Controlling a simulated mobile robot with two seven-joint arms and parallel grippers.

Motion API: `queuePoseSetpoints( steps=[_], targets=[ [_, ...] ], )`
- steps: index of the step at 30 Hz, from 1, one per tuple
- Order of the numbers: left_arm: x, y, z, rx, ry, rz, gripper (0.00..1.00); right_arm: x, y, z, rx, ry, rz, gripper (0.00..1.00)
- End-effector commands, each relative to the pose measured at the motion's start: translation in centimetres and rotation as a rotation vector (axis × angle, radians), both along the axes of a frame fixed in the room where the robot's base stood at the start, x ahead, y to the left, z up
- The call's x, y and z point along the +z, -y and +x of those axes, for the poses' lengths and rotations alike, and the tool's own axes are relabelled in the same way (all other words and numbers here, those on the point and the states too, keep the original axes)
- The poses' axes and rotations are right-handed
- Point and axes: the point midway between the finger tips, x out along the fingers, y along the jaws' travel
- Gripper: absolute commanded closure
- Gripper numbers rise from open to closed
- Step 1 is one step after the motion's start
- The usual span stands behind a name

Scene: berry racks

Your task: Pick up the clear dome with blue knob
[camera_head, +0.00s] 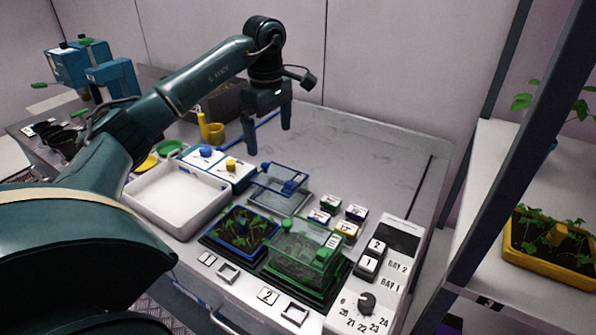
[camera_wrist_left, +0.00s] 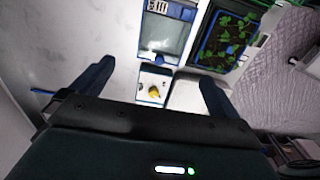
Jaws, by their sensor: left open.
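The clear dome (camera_head: 283,194) has blue edges and a blue part on top that looks like its knob. It stands on the bench behind the planted trays. In the left wrist view the clear dome (camera_wrist_left: 168,38) shows at the top centre, partly cut off by the frame edge. My left gripper (camera_head: 268,138) is open and empty, fingers pointing down, above the bench behind and a little left of the dome. In the left wrist view my left gripper (camera_wrist_left: 156,72) has its fingers wide apart with nothing between them. My right gripper is not in view.
A blue seedling tray (camera_head: 240,254) and a green-edged clear cover (camera_head: 318,246) over seedlings stand in front. White boxes with a blue knob (camera_head: 205,152) and a yellow knob (camera_head: 231,164) stand left of the dome. A white tray (camera_head: 180,234) and control panel (camera_head: 366,302) flank them.

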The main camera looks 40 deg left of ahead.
Motion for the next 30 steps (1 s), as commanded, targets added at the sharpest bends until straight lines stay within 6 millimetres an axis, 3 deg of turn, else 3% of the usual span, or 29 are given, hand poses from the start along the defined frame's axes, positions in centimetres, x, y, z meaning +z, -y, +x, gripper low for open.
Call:
queuePoseSetpoints(
  steps=[12,20,30],
  targets=[
    [-6.7,0.0,-0.1,0.000,-0.005,-0.001,0.00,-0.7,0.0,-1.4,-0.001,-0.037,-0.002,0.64],
    [-8.7,0.2,-0.1,-0.001,-0.004,-0.001,0.00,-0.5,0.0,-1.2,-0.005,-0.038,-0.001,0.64],
    [-12.9,0.5,-0.2,0.001,-0.002,0.000,0.00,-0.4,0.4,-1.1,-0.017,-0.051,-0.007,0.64]
  ],
)
